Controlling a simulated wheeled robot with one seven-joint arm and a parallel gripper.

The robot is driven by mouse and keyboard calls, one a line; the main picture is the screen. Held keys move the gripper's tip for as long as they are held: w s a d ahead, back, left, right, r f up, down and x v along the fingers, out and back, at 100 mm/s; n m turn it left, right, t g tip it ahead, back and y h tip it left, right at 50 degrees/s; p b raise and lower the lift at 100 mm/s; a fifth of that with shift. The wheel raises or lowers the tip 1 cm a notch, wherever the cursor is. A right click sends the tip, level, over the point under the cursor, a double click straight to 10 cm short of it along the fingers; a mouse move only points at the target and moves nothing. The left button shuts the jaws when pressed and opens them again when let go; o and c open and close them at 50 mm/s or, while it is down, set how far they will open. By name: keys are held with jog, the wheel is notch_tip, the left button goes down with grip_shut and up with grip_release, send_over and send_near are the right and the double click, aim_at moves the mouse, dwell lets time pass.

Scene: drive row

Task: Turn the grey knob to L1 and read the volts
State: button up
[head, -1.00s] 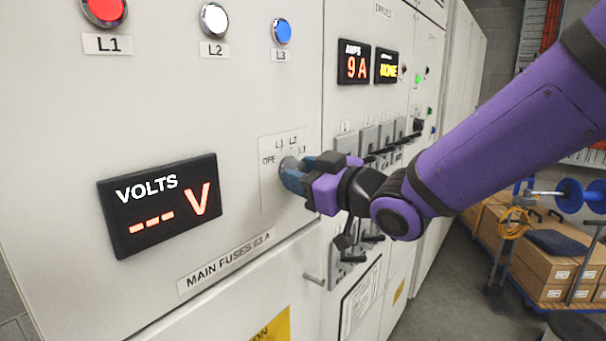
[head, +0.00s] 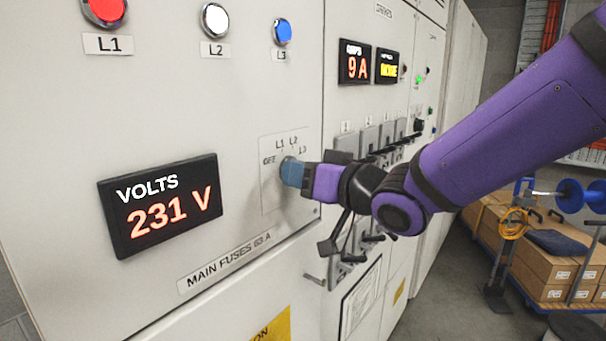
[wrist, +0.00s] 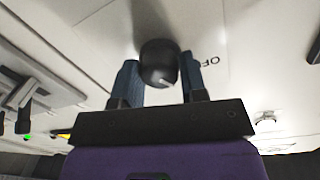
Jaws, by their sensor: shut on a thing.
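The grey knob (wrist: 158,60) sits between the two blue finger pads of my gripper (wrist: 158,78) in the wrist view, and a short white mark shows on its face. In the head view my gripper (head: 293,173) is at the knob and covers most of it. The scale plate (head: 270,200) around it carries OFF, L1, L2 and L3. I cannot tell from the white mark alone which label it meets. The volts display (head: 160,205) on the left is lit and reads 231 V.
Red L1 (head: 105,10), white L2 (head: 214,20) and blue L3 (head: 282,32) lamps sit above. An amps display (head: 354,63) reads 9 A. Switch handles (head: 370,140) stick out beyond my gripper. A cart with cardboard boxes (head: 550,265) stands at the right.

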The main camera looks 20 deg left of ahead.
jog(key=shift+m, duration=0.9)
jog(key=o, duration=0.9)
jog(key=shift+d, duration=0.1)
jog(key=v, duration=1)
jog(key=shift+s+d+r, duration=0.1)
jog(key=shift+s+d, duration=0.05)
jog(key=shift+d, duration=0.15)
jog(key=shift+d, duration=0.1)
